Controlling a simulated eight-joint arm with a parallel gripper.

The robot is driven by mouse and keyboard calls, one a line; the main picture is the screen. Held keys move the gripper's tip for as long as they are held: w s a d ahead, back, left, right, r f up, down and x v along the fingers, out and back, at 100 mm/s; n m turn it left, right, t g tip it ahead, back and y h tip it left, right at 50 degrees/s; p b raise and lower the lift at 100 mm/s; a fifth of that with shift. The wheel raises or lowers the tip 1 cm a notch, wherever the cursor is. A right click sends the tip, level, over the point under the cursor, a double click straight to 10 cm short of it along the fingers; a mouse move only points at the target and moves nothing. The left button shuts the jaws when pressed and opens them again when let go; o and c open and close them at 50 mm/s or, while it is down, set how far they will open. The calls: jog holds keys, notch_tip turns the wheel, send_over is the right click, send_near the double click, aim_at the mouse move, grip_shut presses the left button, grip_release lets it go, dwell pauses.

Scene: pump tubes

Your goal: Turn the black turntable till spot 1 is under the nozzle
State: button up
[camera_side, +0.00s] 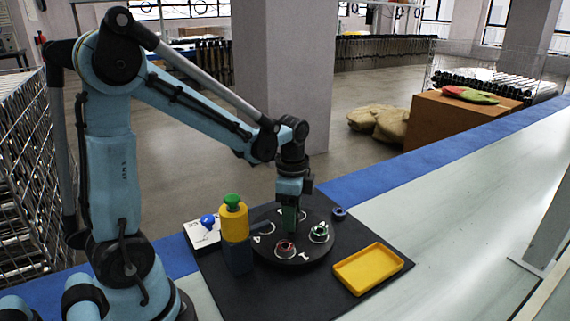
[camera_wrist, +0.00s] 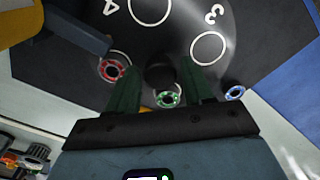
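The round black turntable (camera_side: 262,252) lies on a dark mat. Its white spot circles show in the wrist view, with 4 and 3 readable; a mark like a 1 shows beside the red-ringed tube (camera_side: 285,247) in the side view. A green-ringed tube (camera_side: 319,233) stands on another spot. The spots at 3 and 4 look empty. The dark nozzle arm (camera_wrist: 75,25) reaches from the yellow pump (camera_side: 234,222) over the turntable's edge, between the red tube and the spot by 4. My gripper (camera_wrist: 162,80) points down, its fingers apart on either side of the dark central knob (camera_wrist: 160,73).
A yellow tray (camera_side: 345,276) lies on the mat at front right. A blue-ringed piece (camera_side: 339,213) sits off the turntable, behind right. A white box with a blue item (camera_side: 207,221) is left of the pump. The pale bench at right is clear.

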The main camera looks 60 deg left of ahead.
grip_shut()
jog(key=shift+m, duration=4.5)
jog(key=shift+o, duration=1.4)
grip_release()
